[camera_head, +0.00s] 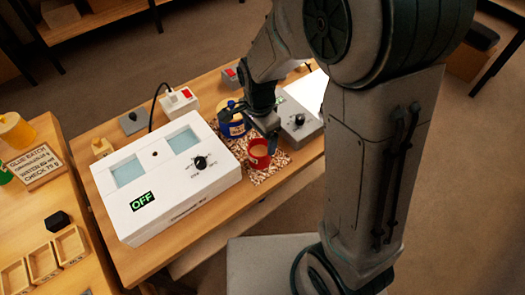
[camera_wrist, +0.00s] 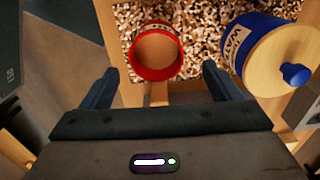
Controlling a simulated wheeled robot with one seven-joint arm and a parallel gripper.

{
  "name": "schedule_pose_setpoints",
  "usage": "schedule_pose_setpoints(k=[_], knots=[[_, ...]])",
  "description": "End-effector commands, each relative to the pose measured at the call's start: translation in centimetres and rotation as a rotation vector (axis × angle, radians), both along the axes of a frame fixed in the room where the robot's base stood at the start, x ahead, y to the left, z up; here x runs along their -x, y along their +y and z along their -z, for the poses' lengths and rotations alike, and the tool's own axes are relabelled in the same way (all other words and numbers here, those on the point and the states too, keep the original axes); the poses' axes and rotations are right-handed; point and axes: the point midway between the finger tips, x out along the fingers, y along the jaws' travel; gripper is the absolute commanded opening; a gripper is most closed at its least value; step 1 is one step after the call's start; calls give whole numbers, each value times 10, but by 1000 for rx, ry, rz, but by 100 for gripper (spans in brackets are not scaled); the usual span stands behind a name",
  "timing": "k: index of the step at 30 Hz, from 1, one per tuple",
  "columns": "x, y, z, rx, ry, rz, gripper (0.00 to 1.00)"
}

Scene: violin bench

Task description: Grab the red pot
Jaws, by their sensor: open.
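The red pot (camera_head: 259,153) stands upright and open-topped on a speckled mat on the bench in the head view. In the wrist view the red pot (camera_wrist: 157,52) shows its red rim and a tan inside. My gripper (camera_wrist: 160,80) is open, with one finger to each side of the pot's near edge and gaps between the fingers and the pot. In the head view my gripper (camera_head: 262,125) is just above and behind the pot. Whether the fingertips are level with the pot is hard to tell.
A blue pot with a wooden lid (camera_wrist: 270,52) stands close right of the red pot in the wrist view. A white box marked OFF (camera_head: 165,180) is left of the mat (camera_head: 280,158). A grey box with a knob (camera_head: 298,121) is to the right.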

Motion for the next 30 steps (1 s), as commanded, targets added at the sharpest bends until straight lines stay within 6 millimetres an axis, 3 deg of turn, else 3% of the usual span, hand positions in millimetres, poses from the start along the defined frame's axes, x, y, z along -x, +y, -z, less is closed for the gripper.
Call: schedule_pose_setpoints(k=[12,22,27,30], knots=[[1,-7,47,1,3,0,84],[1,-6,53,0,0,-1,84],[1,-6,53,0,0,-1,37],[1,-6,52,-1,-1,-1,33]])
